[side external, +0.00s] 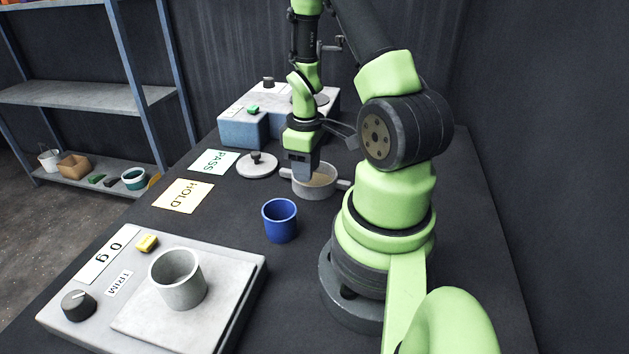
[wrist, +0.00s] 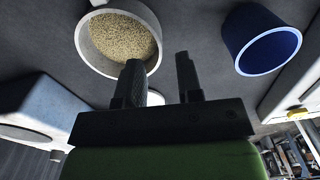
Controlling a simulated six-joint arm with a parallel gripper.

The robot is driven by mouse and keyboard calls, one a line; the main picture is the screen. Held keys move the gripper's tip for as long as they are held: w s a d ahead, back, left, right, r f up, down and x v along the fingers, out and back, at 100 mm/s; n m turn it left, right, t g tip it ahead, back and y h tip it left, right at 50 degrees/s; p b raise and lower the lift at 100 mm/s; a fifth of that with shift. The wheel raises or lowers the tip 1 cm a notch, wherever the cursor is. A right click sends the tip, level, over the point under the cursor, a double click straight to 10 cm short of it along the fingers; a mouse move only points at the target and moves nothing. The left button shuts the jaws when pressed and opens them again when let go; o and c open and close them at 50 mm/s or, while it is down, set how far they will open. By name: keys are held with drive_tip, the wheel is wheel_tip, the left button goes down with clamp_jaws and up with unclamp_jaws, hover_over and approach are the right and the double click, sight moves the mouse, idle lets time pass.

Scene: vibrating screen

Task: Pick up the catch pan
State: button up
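The catch pan appears to be the round grey pan (side external: 316,188) with side handles, standing upright on the dark table. It holds tan grains, clear in the wrist view, where its pale rim (wrist: 86,53) is at the upper left. My gripper (side external: 300,176) points down at the pan's near left side in the side view, where its fingertips are hard to make out. In the wrist view my gripper (wrist: 161,75) shows two dark fingers apart with nothing between them. The left finger overlaps the pan's lower edge; I cannot tell whether it touches.
A blue cup (side external: 280,222) stands close in front of the pan. A grey knobbed lid (side external: 258,168) lies to its left, near the PASS (side external: 214,162) and HOLD (side external: 182,196) cards. A scale (side external: 135,318) bears a grey cup (side external: 178,280). A blue-grey machine (side external: 243,130) stands behind.

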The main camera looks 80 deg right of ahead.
sight(307, 189)
drive_tip(key=shift+f, duration=3)
clamp_jaws()
